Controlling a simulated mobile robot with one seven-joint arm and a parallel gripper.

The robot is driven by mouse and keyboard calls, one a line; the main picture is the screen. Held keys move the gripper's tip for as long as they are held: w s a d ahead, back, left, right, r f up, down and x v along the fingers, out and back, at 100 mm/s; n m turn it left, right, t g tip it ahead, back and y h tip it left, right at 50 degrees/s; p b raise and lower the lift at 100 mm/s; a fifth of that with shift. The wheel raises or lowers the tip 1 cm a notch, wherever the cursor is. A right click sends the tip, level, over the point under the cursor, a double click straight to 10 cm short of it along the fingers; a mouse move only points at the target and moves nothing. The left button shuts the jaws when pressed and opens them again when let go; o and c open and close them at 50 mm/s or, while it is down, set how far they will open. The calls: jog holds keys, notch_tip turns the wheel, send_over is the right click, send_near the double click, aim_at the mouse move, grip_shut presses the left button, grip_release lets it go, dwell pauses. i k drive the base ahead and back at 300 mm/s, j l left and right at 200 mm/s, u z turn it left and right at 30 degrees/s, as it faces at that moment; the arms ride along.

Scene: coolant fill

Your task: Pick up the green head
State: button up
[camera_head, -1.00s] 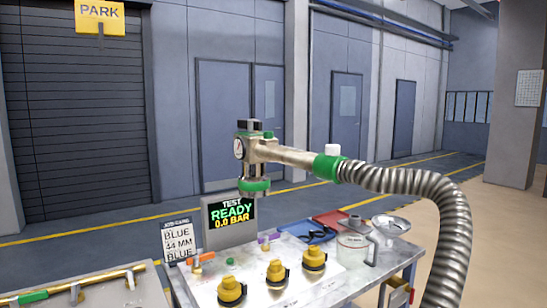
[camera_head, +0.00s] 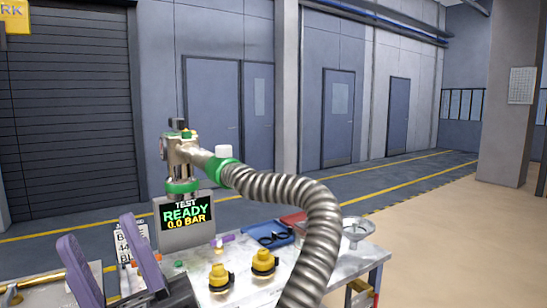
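The green head (camera_head: 181,187) is a metal fitting with a green ring at its lower end and a gauge at its left side. It stands in front of and above the test display, left of centre. A second green collar (camera_head: 219,170) joins it to a ribbed metal hose (camera_head: 300,190). My gripper (camera_head: 97,232), with two purple fingers, is at the lower left. The fingers are apart with nothing visible between them. The gripper is below and left of the head, clear of it in the picture. What supports the head is not clear.
The display (camera_head: 185,222) reads READY, 0.0 BAR. Yellow caps (camera_head: 264,262) stand on the bench (camera_head: 350,258), with a blue tray (camera_head: 270,234) and a funnel (camera_head: 355,230) behind. The hose arches over the bench. A job card (camera_head: 131,242) is partly hidden by my gripper.

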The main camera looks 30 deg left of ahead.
aim_at(181, 155)
jog(key=i+l+z, duration=0.1)
jog(key=i+z, duration=0.15)
jog(key=i, duration=0.9)
